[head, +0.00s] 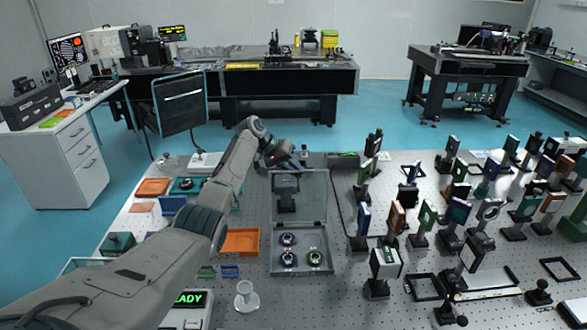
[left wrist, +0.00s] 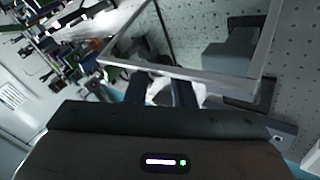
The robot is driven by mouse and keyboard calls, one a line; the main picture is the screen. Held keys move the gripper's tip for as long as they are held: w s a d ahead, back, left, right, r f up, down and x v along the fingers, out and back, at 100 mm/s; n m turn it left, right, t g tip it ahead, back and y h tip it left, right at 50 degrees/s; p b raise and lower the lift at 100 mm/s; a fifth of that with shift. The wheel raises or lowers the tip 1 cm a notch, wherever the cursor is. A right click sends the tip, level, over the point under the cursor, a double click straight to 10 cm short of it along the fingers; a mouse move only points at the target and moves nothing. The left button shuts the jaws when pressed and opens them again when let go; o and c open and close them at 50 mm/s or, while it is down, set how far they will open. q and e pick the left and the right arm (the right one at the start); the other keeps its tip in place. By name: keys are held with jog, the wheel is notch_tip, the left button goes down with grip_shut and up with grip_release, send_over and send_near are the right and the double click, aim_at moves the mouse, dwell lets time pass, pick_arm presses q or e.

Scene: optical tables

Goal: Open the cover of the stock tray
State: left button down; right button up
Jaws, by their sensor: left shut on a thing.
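The stock tray (head: 301,267) is a grey tray on the perforated table, with several round mounted optics in it. Its clear cover (head: 314,210) with a thin grey frame stands raised from the tray, extending away from its far edge; its exact tilt is hard to tell. My left gripper (head: 298,161) is at the cover's far edge, shut on it. In the left wrist view, my gripper's dark fingers (left wrist: 160,88) meet the grey frame of the cover (left wrist: 200,76). The grip itself is partly hidden. My right gripper is not in view.
Many mounted optics (head: 396,218) crowd the table to the right. An orange tray (head: 240,241) and a white stand (head: 246,299) are left of the stock tray. A dark cable runs right of the cover. A dark block (head: 286,190) shows through the cover.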

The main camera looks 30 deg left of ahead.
pick_arm(q)
jog(key=c, duration=1.4)
grip_release()
jog(key=shift+a+f, duration=0.15)
jog(key=shift+f, duration=0.1)
jog(key=shift+o, duration=1)
jog(key=shift+a+f, duration=0.1)
jog(key=b+v, duration=0.3)
jog(key=v, duration=0.7)
jog(key=shift+a+b, duration=0.3)
jog(key=shift+b, duration=0.05)
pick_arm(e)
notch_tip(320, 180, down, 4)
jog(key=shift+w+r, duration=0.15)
pick_arm(q)
jog(key=shift+w, duration=0.1)
